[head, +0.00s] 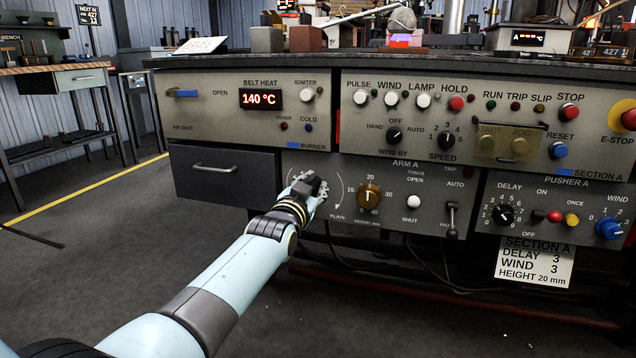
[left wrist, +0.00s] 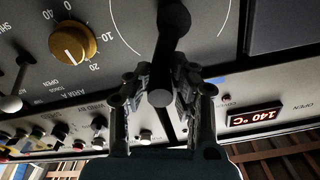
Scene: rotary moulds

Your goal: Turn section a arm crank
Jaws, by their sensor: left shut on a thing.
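The Arm A panel (head: 348,212) of section A is on the front of the machine, below the upper control panels. In the left wrist view the crank (left wrist: 172,45) is a dark arm with a round handle in front of a white arc on the panel. My left gripper (head: 312,186) reaches the left part of this panel and hides most of the crank in the head view. In the left wrist view its two fingers (left wrist: 160,84) are closed around the crank's handle. My right gripper is not in view.
A brass height knob (head: 369,196) is right of the crank, then a white open/shut toggle (head: 413,202) and an auto/hand lever (head: 452,220). A drawer (head: 224,172) is to the left. A note card (head: 536,262) hangs at the right. The floor in front is clear.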

